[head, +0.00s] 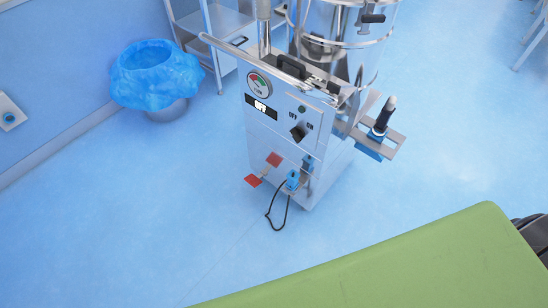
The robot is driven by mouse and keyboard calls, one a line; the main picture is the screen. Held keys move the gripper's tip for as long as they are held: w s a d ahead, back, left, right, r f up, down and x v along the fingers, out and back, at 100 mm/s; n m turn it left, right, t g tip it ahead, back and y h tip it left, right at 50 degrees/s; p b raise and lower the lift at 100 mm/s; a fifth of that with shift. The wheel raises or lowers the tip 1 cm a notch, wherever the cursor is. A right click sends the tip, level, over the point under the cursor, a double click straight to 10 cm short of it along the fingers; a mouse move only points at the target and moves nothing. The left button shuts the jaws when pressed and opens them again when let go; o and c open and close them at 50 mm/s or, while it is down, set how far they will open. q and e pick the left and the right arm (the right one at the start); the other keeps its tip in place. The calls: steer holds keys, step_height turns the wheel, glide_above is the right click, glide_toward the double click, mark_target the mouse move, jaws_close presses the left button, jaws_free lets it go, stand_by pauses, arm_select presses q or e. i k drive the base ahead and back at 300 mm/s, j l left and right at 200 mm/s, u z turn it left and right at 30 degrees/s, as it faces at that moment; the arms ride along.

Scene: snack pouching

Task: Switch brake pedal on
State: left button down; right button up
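A silver machine (270,140) stands on the blue floor. Two red pedal-like plates stick out low on its left front side, an upper one (273,159) and a lower one (253,180). No label on them is readable, so I cannot tell for sure which is the brake pedal or how it is set. Neither of my grippers can be made out in the head view.
A green-topped surface (400,265) fills the lower right. A blue-lined bin (150,75) stands left of the machine. A black cable (270,215) loops at the machine's foot. A bracket with a dark handle (383,115) juts out right.

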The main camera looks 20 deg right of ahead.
mark_target(255, 180)
steer(key=i+j+z, duration=0.75)
steer(key=k+j, duration=0.05)
